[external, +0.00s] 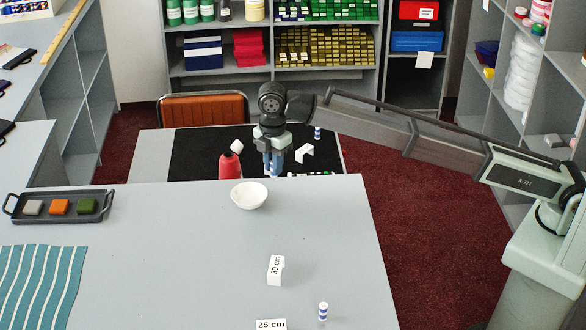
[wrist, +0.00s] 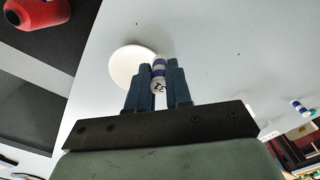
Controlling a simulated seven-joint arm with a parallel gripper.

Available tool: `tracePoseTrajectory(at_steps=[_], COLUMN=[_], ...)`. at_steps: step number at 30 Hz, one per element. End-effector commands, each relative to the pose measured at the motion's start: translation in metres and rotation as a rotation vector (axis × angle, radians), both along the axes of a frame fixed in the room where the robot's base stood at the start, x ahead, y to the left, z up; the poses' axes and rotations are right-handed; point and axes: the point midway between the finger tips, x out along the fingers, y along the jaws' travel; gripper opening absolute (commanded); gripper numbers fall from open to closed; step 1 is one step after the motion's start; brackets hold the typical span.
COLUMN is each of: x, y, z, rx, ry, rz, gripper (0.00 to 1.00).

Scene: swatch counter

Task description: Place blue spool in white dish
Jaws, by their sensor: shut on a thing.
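My gripper (external: 273,168) points down and is shut on a small blue-and-white striped spool (wrist: 159,70). In the wrist view the spool sits between the blue fingertips (wrist: 158,80), with a dark mark on its pale end. In the external view the fingers mostly cover it. The white dish (external: 249,195) stands near the far edge of the grey counter and looks empty. The fingers appear just behind and right of the dish in the external view, apart from it; their height is hard to tell. In the wrist view the dish (wrist: 125,62) is partly hidden behind the fingers.
A red cone (external: 230,167) stands left of my gripper. Other striped spools stand at the front (external: 323,311) and on the black mat at the back (external: 318,133). White blocks marked 30 cm (external: 275,270) and 25 cm (external: 271,324) are in front. The counter around the dish is clear.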

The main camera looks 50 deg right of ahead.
Motion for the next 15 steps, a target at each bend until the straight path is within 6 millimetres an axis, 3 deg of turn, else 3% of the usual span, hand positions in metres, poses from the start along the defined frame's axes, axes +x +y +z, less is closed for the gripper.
tracePoseTrajectory(at_steps=[1, 6, 15], x=[0.017, 0.042, 0.054], y=[0.014, 0.035, 0.046], z=[0.004, 0.011, 0.008], rx=[0.0, 0.0, -0.001], ry=[0.0, 0.0, 0.001], rz=[-0.002, -0.008, -0.021], gripper=[0.0, 0.0, 0.0])
